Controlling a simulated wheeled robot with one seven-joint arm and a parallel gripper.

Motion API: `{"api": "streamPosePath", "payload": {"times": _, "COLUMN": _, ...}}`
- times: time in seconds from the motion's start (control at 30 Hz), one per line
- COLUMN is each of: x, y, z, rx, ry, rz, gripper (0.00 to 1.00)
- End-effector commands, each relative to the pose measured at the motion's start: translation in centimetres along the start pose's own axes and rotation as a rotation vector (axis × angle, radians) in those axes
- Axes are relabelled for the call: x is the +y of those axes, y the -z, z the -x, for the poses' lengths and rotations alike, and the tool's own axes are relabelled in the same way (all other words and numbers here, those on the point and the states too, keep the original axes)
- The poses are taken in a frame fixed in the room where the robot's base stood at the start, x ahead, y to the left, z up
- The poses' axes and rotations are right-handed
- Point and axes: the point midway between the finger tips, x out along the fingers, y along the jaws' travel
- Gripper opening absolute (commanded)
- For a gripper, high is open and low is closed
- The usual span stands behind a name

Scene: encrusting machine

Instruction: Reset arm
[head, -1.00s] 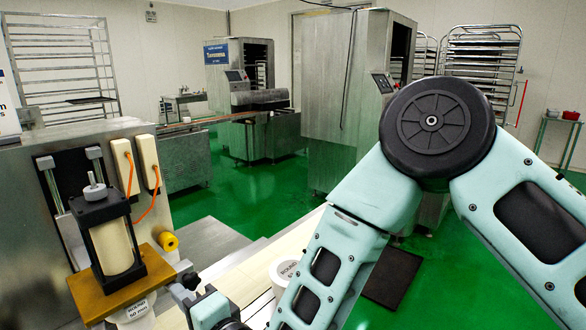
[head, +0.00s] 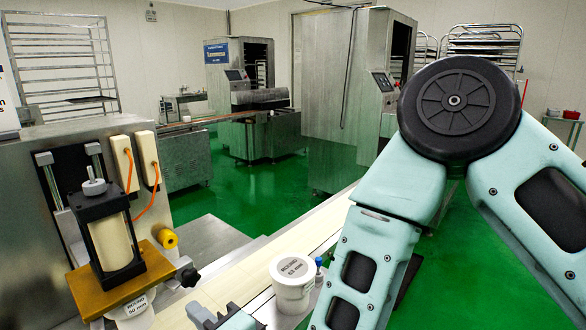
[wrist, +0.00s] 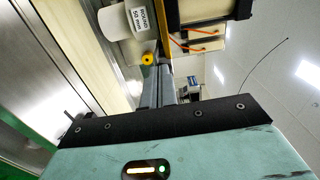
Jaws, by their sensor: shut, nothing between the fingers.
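My teal arm fills the right of the head view, its elbow joint high. My gripper (head: 198,314) shows at the bottom edge of the head view, just in front of the machine's brass-coloured plate, partly cut off. In the wrist view, its grey fingers (wrist: 162,72) are together and hold nothing.
A yellow knob (head: 168,239) juts from the machine. Steel machines and racks stand farther back; green floor between is open.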

Motion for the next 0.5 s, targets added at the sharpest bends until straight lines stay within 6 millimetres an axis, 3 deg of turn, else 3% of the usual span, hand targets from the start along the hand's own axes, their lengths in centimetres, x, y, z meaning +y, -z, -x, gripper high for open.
{"api": "streamPosePath", "payload": {"times": 0.17, "x": -0.2, "y": 0.0, "z": 0.5, "rx": -0.110, "ry": -0.148, "rz": 0.213, "gripper": 0.00}}
{"api": "streamPosePath", "payload": {"times": 0.27, "x": 0.2, "y": 0.4, "z": 1.8, "rx": -0.201, "ry": -0.280, "rz": 0.383, "gripper": 0.00}}
{"api": "streamPosePath", "payload": {"times": 0.5, "x": 0.9, "y": 3.1, "z": 7.7, "rx": -0.429, "ry": -0.607, "rz": 0.743, "gripper": 0.00}}
